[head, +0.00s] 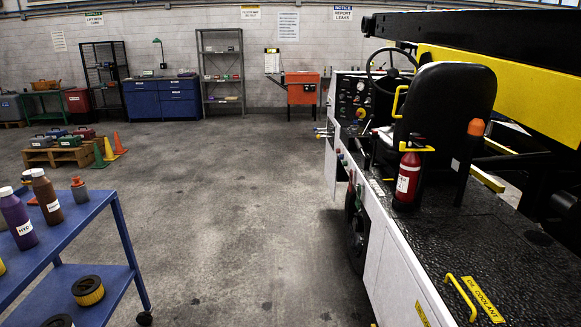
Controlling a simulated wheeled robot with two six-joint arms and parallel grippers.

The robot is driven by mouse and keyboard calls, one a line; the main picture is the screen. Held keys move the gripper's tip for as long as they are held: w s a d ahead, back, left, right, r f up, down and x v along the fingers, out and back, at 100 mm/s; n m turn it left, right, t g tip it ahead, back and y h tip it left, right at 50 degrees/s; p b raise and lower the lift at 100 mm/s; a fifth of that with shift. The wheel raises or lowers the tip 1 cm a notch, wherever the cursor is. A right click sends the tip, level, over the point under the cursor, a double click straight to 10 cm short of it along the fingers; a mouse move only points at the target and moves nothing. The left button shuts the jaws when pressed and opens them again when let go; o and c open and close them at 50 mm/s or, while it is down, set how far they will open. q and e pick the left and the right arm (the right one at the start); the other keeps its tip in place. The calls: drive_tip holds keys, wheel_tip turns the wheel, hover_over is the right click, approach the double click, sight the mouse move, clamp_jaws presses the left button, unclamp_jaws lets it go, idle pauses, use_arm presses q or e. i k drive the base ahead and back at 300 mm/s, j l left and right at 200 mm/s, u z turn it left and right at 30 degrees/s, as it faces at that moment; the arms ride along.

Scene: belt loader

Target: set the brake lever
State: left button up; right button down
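The belt loader (400,270) fills the right side, with a white body and a black textured deck. Its driver's station has a black seat (450,100), a steering wheel (391,72) and a dark dashboard (350,95) with gauges and small coloured knobs. Small levers (323,131) stick out at the left edge of the station. They are too small to tell whether one is the brake lever, and the seat hides part of the station. Neither of my grippers is in view.
A red fire extinguisher (408,178) stands beside the seat. A blue cart (75,235) with bottles is at the near left. Cones (118,143) and a pallet (58,155) stand farther back. The concrete floor (230,210) between cart and loader is clear.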

sight(357, 140)
drive_tip(key=i+j, duration=0.1)
drive_tip(key=i, duration=3.2)
drive_tip(key=i+z, duration=0.25)
drive_tip(key=i, duration=0.6)
